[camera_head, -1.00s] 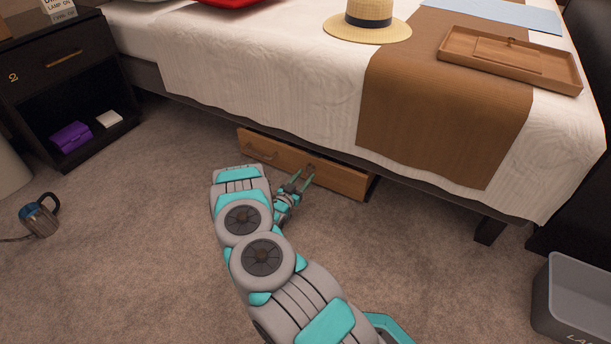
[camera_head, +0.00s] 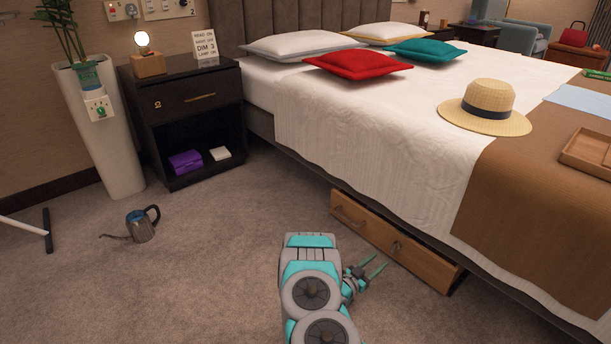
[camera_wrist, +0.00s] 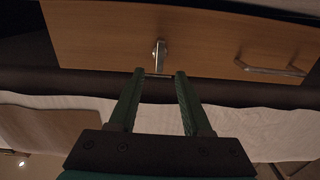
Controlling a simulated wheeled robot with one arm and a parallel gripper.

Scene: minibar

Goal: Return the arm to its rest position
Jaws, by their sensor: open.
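My gripper (camera_head: 379,264) is low in front of the wooden drawer (camera_head: 423,264) under the bed, with my arm reaching out over the carpet. Its two green fingers are apart, with nothing between them. In the wrist view, my gripper (camera_wrist: 160,73) points at the drawer front (camera_wrist: 105,38), which appears upside down. One metal handle (camera_wrist: 160,55) is just beyond the fingertips, and a second handle (camera_wrist: 268,68) is off to the right. The fingers look clear of the handle, though the exact gap is hard to judge.
The bed (camera_head: 360,150) overhangs the drawer on the right. A black nightstand (camera_head: 190,112), a tall white planter (camera_head: 108,150) and a metal watering can (camera_head: 141,226) stand on the left. The carpet (camera_head: 220,255) left of my arm is mostly clear.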

